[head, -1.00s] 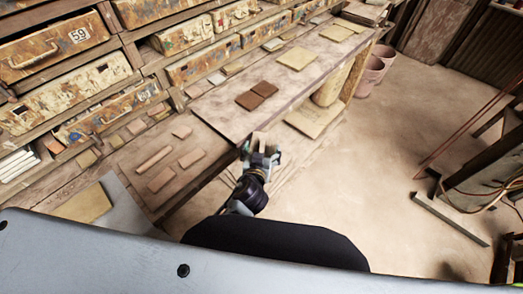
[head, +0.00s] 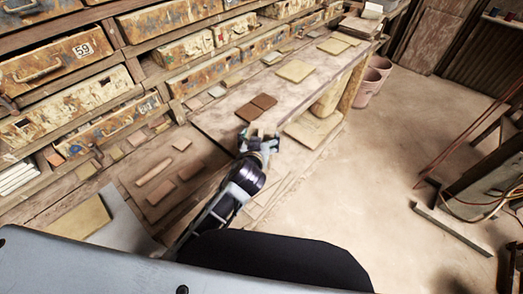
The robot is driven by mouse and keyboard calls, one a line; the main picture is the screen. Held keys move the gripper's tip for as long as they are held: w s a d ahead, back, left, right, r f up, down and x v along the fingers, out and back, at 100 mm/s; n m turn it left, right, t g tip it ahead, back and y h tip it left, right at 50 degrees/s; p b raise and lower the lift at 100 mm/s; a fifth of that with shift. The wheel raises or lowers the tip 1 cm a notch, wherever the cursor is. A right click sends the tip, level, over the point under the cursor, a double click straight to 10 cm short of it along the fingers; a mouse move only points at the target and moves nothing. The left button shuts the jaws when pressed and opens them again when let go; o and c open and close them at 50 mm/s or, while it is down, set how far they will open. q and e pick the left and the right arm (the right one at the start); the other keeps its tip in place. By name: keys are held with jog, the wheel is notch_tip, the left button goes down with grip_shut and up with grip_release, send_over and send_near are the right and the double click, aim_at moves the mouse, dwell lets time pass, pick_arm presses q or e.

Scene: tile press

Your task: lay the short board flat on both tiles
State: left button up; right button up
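Two dark brown tiles, the near one (head: 248,112) and the far one (head: 264,101), lie flat side by side on the wooden bench (head: 222,119). My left gripper (head: 260,136) is at the bench's front edge, just nearer to me than the tiles. A small pale patch between its fingers may be the short board, but it is too small to be sure. Whether the fingers are open or shut does not show. No board is seen lying on the tiles. My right gripper is not in view.
Several thin brown pieces (head: 153,170) lie on the lower bench at left. A pale square tile (head: 295,71) lies farther along the bench. Rusty drawers (head: 199,76) line the back. A pale slab (head: 312,130) lies below the bench edge. Open floor (head: 390,150) is at right.

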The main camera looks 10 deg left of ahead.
pick_arm(q)
jog(key=w+a+r, duration=0.1)
jog(key=w+r, duration=0.1)
jog(key=w+a+r, duration=0.3)
jog(key=w+r, duration=0.1)
jog(key=shift+w+a+r, duration=0.1)
jog(key=shift+a+r, duration=0.15)
jog(key=shift+r, duration=0.1)
jog(key=w+a+f+h, duration=0.1)
jog(key=w+a, duration=0.6)
jog(key=w, duration=0.2)
jog(key=s+d+f+m+g+h, duration=0.2)
jog(key=d+f+m+h, duration=0.2)
jog(key=d+m+h, duration=0.2)
jog(key=shift+f+p, duration=0.25)
jog(key=shift+p, duration=0.1)
jog(key=shift+s+m, duration=0.1)
jog(key=shift+m, duration=0.2)
jog(key=shift+h, duration=0.3)
